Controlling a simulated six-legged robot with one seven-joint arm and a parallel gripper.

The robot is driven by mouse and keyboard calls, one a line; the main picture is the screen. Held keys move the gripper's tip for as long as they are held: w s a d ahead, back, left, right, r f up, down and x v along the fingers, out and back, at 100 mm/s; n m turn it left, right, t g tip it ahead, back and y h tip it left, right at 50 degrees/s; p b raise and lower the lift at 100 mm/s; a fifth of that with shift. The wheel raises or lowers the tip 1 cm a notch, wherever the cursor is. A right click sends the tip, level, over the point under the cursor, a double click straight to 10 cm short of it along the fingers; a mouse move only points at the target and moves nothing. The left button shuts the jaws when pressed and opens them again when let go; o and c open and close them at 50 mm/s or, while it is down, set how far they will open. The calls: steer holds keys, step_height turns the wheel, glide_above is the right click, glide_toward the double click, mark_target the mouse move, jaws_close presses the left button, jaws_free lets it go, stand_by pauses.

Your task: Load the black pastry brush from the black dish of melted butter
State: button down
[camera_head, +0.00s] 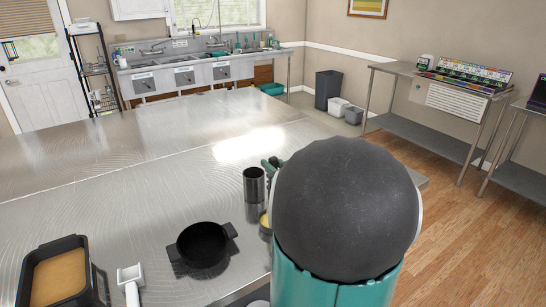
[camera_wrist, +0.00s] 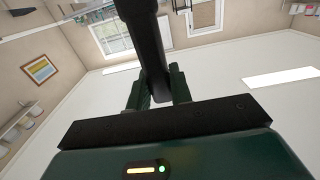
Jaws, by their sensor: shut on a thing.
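My gripper (camera_wrist: 160,92) is shut on a long black handle (camera_wrist: 145,45) in the wrist view, which looks like the pastry brush; its bristles are not clear. In the head view my green gripper (camera_head: 272,164) shows small beside my arm, which hides most of it, and I cannot make out the brush there. A black two-handled dish (camera_head: 203,246) sits on the steel table, left of and nearer than the gripper. Its inside looks dark and I see no butter in it.
A dark metal cylinder (camera_head: 254,187) stands upright by the gripper. A pale yellow thing (camera_head: 265,220) is partly hidden by my arm. A black pan (camera_head: 53,273) with a brown filling and a white-handled tool (camera_head: 131,279) are at the front left. The table's far part is clear.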

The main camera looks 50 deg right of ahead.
steer(key=shift+f, duration=1.25)
steer(key=shift+f, duration=0.55)
stand_by(0.6)
steer(key=shift+r, duration=3)
steer(key=shift+s, duration=0.1)
